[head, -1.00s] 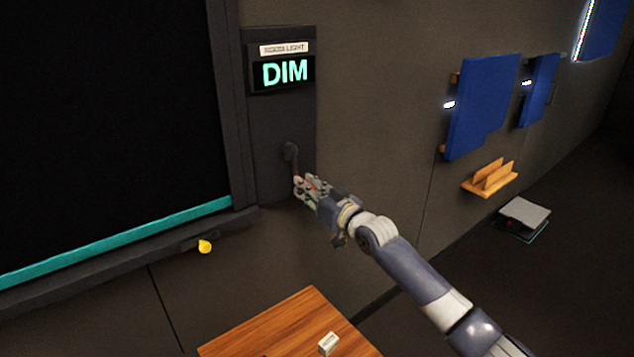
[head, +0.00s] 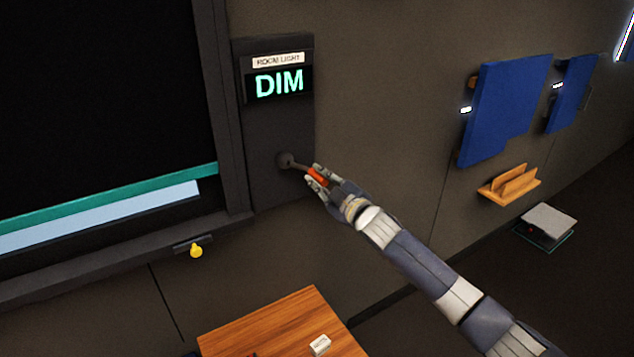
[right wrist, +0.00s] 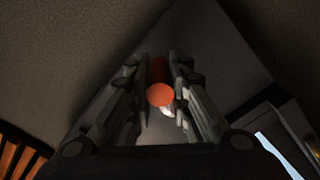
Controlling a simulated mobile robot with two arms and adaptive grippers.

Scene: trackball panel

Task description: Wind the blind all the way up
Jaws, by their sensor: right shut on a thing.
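The dark blind (head: 100,90) covers most of the window at the left of the head view. Its teal bottom bar (head: 120,202) hangs a little above the sill, and a pale blue strip of window (head: 100,218) shows below it. A crank on the wall panel (head: 270,130) has a round hub (head: 285,160) and an orange-red handle (head: 317,177). My right gripper (head: 314,180) is shut on this handle, to the right of and slightly below the hub. The handle's round orange end (right wrist: 160,95) shows between the fingers in the right wrist view. My left gripper is not in view.
The panel's display (head: 279,84) reads DIM under a ROOM LIGHT label. A yellow knob (head: 196,251) sits below the sill. A wooden table (head: 270,325) with a small white block (head: 320,345) stands below. Blue boards (head: 505,105) and a wooden holder (head: 508,185) are on the right wall.

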